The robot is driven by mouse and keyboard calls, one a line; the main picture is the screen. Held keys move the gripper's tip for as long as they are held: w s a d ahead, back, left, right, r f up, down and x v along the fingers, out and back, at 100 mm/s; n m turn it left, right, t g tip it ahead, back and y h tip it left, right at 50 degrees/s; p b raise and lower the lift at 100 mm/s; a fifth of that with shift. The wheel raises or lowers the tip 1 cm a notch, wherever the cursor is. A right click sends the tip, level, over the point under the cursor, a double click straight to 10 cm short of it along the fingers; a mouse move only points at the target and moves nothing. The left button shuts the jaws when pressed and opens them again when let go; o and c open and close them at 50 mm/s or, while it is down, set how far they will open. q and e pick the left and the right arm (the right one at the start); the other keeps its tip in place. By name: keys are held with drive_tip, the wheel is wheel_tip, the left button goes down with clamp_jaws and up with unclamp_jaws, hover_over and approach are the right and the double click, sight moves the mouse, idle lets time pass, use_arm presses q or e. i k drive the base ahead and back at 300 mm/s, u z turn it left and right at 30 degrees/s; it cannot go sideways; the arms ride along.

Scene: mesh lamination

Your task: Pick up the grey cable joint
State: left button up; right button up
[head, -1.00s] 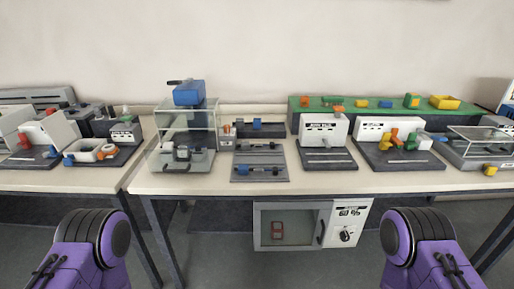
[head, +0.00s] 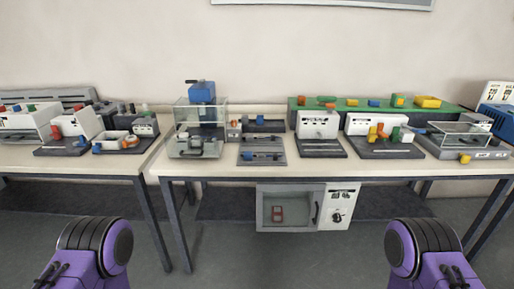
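A dark grey tray (head: 244,160) lies on the middle of the right-hand table. A small grey piece with dark ends (head: 262,143) lies across its back part and may be the grey cable joint; it is too small to be sure. A similar piece with blue parts (head: 263,156) lies in front of it. Both are well away from my arms. Only purple and black links of my two arms show, at the lower left and lower right. No gripper fingers are in view.
A clear-walled press with a blue top (head: 201,92) stands left of the tray. A white box unit (head: 318,124) stands to its right. A green shelf (head: 357,104) with coloured parts runs behind. A grey-white cabinet (head: 338,207) hangs under the table. Floor in front is clear.

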sight(249, 137)
drive_tip(key=z, duration=0.95)
drive_tip(key=i, duration=1)
drive_tip(key=z, duration=0.05)
